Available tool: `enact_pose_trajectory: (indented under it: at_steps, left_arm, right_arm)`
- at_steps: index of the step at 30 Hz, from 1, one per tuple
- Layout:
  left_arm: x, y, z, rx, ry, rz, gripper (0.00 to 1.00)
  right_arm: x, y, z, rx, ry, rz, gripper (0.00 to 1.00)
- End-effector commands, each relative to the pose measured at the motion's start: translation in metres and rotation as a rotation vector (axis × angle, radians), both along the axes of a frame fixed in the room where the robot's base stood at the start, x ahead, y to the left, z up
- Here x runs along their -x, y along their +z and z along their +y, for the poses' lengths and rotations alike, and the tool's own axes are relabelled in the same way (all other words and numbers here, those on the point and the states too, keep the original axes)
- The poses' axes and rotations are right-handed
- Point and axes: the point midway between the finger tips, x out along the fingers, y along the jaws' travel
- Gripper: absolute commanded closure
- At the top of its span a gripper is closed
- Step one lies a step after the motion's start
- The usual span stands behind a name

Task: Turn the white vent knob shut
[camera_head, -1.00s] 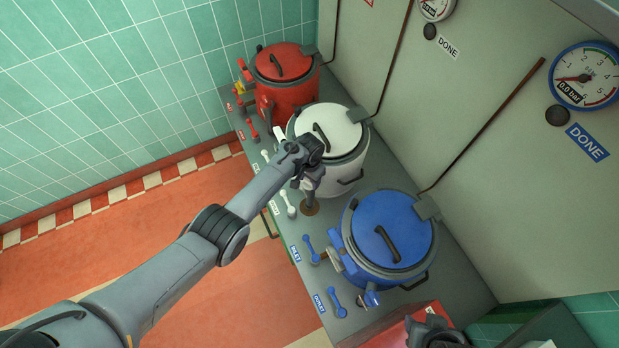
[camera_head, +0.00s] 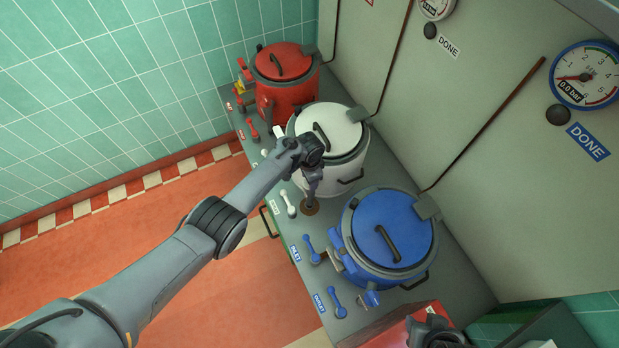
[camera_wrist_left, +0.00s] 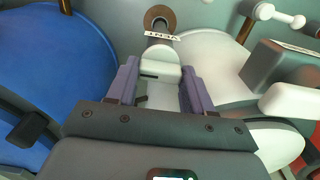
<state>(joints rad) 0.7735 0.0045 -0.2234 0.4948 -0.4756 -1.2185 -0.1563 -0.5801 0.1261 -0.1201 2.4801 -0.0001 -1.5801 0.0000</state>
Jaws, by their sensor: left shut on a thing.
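The white vent knob (camera_wrist_left: 160,68) sits between the fingers of my left gripper (camera_wrist_left: 158,88) in the left wrist view, on a stem in front of a brown ring. In the head view my left gripper (camera_head: 313,182) points down beside the white kettle (camera_head: 322,135), above the brown ring (camera_head: 310,207) on the bench; the knob is mostly hidden there by the gripper. The gripper is shut on the knob. A dark part at the bottom right edge (camera_head: 435,332) may be my right gripper; its fingers cannot be made out.
A red kettle (camera_head: 288,88) stands behind the white one and a blue kettle (camera_head: 385,240) in front. White levers (camera_head: 287,203) and blue levers (camera_head: 311,249) line the bench edge. Gauges (camera_head: 585,76) hang on the wall panel. Open floor lies left of the bench.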

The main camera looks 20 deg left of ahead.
Motion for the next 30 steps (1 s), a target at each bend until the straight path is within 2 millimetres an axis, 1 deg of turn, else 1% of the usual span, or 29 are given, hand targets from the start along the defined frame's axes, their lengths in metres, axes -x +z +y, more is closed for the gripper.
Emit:
enact_pose_trajectory:
  at_steps: [6, 7, 9, 12, 20, 23, 26, 30]
  left_arm:
    - [0.001, -0.001, 0.000, -0.001, -0.002, 0.001, 0.79]
    - [0.001, -0.001, 0.000, -0.001, -0.002, 0.001, 0.47]
    - [0.001, -0.001, 0.000, -0.001, -0.002, 0.001, 0.37]
    - [0.001, -0.001, 0.000, -0.001, -0.001, 0.001, 0.23]
    - [0.000, 0.000, 0.000, 0.000, -0.001, 0.000, 0.23]
    - [0.000, 0.005, 0.000, 0.000, 0.000, 0.000, 0.23]
    - [0.000, 0.015, 0.000, 0.001, -0.001, -0.001, 0.23]
    - [0.000, 0.037, 0.000, 0.001, -0.001, -0.001, 0.23]
  right_arm:
    - [0.000, 0.000, 0.000, -0.001, -0.001, 0.000, 0.58]
    - [0.000, 0.000, 0.000, -0.002, -0.002, 0.000, 0.58]
    - [0.000, 0.000, 0.001, -0.003, -0.002, -0.001, 0.58]
    - [0.000, 0.000, 0.001, -0.005, -0.004, 0.000, 0.58]
    - [0.000, 0.001, 0.002, -0.010, -0.006, -0.001, 0.58]
    - [0.000, 0.003, 0.002, -0.009, -0.006, 0.000, 0.58]
    - [0.000, 0.010, 0.002, -0.009, -0.006, 0.000, 0.58]
    - [0.000, 0.022, 0.002, -0.009, -0.006, 0.000, 0.58]
